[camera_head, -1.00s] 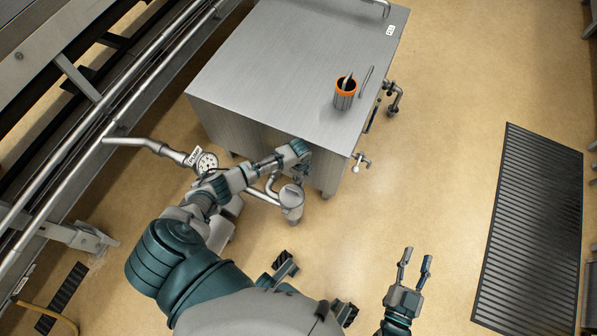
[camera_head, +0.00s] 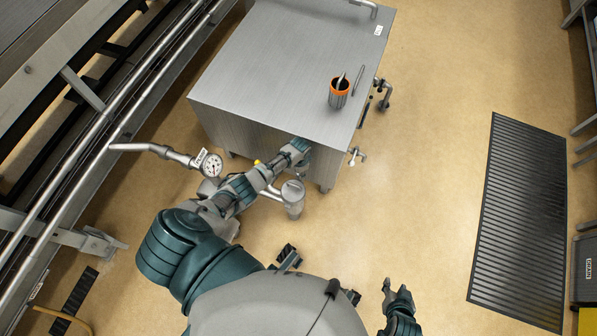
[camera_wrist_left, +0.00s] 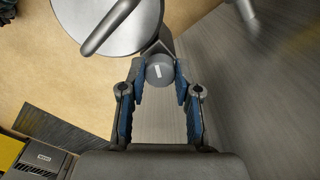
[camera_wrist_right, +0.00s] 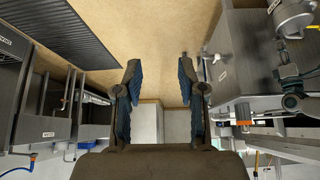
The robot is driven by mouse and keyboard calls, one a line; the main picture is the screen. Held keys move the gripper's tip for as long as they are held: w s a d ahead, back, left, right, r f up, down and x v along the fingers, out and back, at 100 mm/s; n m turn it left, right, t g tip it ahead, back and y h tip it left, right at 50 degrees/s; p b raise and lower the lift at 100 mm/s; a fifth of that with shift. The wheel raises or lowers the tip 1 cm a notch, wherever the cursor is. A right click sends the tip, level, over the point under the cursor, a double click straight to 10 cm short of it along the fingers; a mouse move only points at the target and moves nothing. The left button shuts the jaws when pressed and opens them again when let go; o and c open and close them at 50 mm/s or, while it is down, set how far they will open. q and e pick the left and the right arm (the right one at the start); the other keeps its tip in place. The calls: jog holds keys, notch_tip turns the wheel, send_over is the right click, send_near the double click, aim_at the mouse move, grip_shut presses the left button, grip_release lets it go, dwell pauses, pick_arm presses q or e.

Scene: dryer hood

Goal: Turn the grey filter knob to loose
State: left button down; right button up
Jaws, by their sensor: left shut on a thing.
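The grey filter knob (camera_wrist_left: 159,70) is a round dark grey cap with a small white mark, seen end-on in the left wrist view. My left gripper (camera_wrist_left: 160,83) has its two blue-padded fingers on either side of the knob, shut on it. In the head view the left wrist covers the knob and fingers. The round metal filter housing (camera_head: 292,193) stands just below that wrist; its lid and bar handle (camera_wrist_left: 110,25) show in the left wrist view. My right gripper (camera_wrist_right: 159,70) is open and empty, away from the housing, and shows edge-on in the head view (camera_head: 391,289).
A large steel cabinet (camera_head: 270,70) stands behind the left wrist. An orange-rimmed cup (camera_head: 339,93) sits on it. A pressure gauge (camera_head: 211,165) on a pipe is left of my arm. A dark floor grate (camera_head: 522,215) lies right, with clear floor between.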

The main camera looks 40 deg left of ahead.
pick_arm(q)
jog(key=n+p, duration=0.1)
jog(key=n, duration=0.4)
jog(key=shift+s+n, duration=0.15)
jog(key=shift+n, duration=0.15)
jog(key=shift+n+p, duration=0.4)
jog(key=shift+n, duration=0.4)
jog(key=shift+f+n, duration=0.15)
jog(key=shift+n, duration=1.75)
pick_arm(e)
jog(key=s+d+f+g+h, duration=0.1)
jog(key=s+d+f+g, duration=0.1)
jog(key=s+g, duration=0.2)
jog(key=shift+s+d+f, duration=0.15)
jog(key=shift+s+f, duration=0.1)
jog(key=shift+s, duration=1.1)
pick_arm(q)
jog(key=shift+s+d+p, duration=0.1)
jog(key=shift+p, duration=0.2)
jog(key=c, duration=0.8)
grip_release()
